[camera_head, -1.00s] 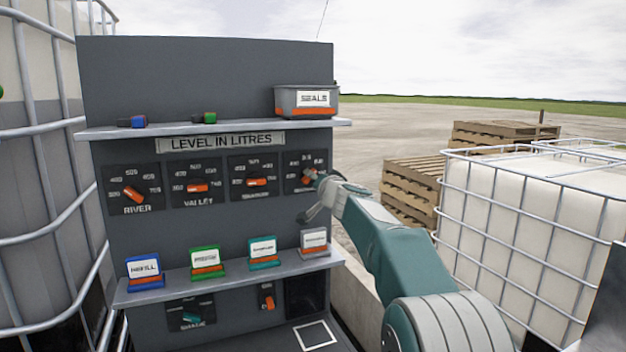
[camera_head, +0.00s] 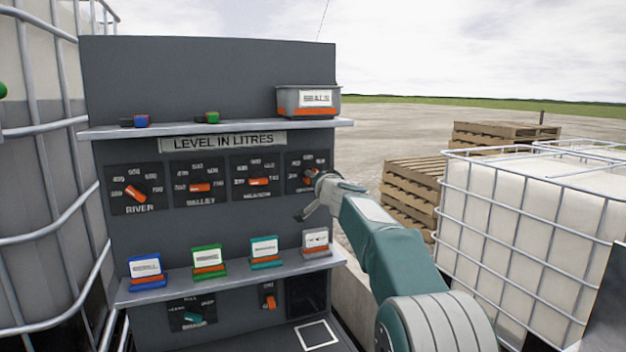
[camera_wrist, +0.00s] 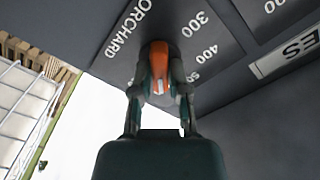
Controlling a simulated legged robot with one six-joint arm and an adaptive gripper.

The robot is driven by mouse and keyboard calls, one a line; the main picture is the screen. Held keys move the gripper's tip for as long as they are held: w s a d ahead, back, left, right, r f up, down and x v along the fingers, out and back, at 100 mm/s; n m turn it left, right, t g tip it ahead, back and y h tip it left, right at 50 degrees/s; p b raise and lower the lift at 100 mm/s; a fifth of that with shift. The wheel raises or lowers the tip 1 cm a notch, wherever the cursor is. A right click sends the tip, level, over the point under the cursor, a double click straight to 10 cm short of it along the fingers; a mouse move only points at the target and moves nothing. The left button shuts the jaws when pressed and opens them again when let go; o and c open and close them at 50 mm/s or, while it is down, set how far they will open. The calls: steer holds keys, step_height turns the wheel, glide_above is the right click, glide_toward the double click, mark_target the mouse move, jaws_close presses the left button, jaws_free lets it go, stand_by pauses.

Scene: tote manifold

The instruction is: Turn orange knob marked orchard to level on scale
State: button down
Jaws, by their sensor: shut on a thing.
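The orange knob marked ORCHARD (camera_wrist: 159,62) shows in the wrist view on a dark dial plate (camera_wrist: 120,62) with 300 and 400 printed beside it; further numbers are partly hidden. My gripper (camera_wrist: 160,88) is shut on this knob, with a finger on either side. In the head view my gripper (camera_head: 318,184) is at the rightmost dial of the top row and hides most of the knob. The sign LEVEL IN LITRES (camera_head: 223,141) is above the dials. Small label cards, one of them with a grey base (camera_head: 316,242), stand on the lower shelf.
Dials for river (camera_head: 136,192), valley (camera_head: 200,187) and a third one (camera_head: 258,181) are to the left. A grey bin (camera_head: 308,101) sits on the upper shelf (camera_head: 110,132). The lower shelf (camera_head: 190,291) juts out below my gripper. Pallets (camera_head: 412,185) and a caged tank (camera_head: 530,215) stand right.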

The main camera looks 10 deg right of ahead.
steer(key=shift+f+m, duration=0.1)
steer(key=shift+m, duration=0.3)
steer(key=shift+f+m, duration=0.2)
steer(key=shift+m, duration=3.9)
steer(key=shift+w, duration=0.1)
steer(key=c, duration=0.6)
jaws_free()
steer(key=shift+f, duration=0.1)
steer(key=shift+r, duration=0.2)
